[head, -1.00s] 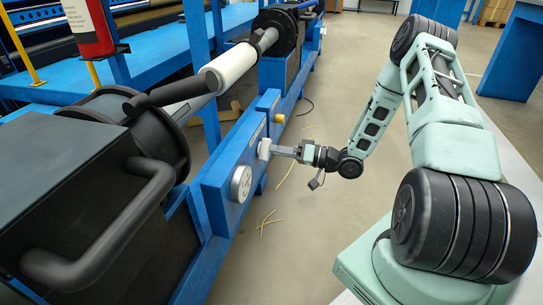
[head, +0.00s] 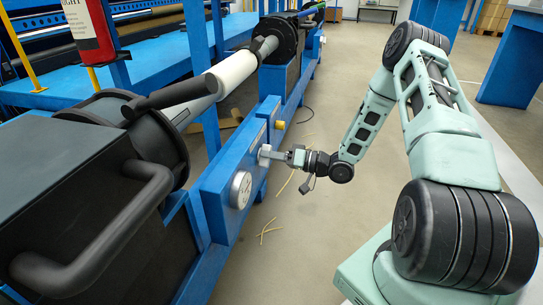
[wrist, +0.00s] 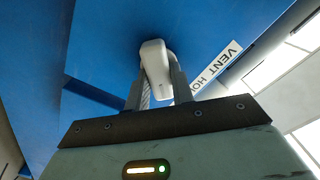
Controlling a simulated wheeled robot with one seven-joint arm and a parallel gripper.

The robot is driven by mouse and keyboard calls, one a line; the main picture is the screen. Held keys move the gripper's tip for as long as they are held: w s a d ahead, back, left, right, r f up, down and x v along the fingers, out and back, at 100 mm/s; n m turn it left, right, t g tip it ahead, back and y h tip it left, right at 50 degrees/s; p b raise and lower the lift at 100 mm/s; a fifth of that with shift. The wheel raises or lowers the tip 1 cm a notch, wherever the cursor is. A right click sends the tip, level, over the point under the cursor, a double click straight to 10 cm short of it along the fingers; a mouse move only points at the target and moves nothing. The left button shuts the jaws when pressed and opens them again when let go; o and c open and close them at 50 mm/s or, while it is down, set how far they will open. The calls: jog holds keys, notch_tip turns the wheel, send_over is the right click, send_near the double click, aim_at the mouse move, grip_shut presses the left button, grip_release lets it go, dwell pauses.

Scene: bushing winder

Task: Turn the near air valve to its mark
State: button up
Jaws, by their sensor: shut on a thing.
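The near air valve has a pale grey lever knob (head: 265,153) on the side of the blue machine beam. In the wrist view the knob (wrist: 155,62) stands out from the blue face, between the two fingers. My gripper (head: 272,154) reaches it from the right. Its fingers (wrist: 158,88) are shut on the knob, one on each side. A white label (wrist: 215,68) reading "VENT HO", with the rest cut off, lies right of the knob. I cannot make out a mark for the valve in either view.
A round white gauge (head: 241,189) sits on the beam nearer than the valve. A yellow knob (head: 279,125) is farther along it. A black bent handle (head: 105,235) juts out at near left. The floor right of the beam is open, with pale strips (head: 269,231) on it.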

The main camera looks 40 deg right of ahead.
jog(key=shift+r+n+p, duration=0.1)
jog(key=shift+n+p, duration=0.2)
jog(key=shift+s+a+n+p, duration=0.1)
jog(key=shift+n+p, duration=1)
jog(key=shift+n, duration=0.95)
jog(key=shift+s+n+p, duration=0.1)
jog(key=shift+n+p, duration=1)
jog(key=shift+n, duration=0.95)
jog(key=o, duration=1)
jog(key=p+v, duration=0.6)
jog(key=v, duration=1.1)
jog(key=shift+s, duration=0.15)
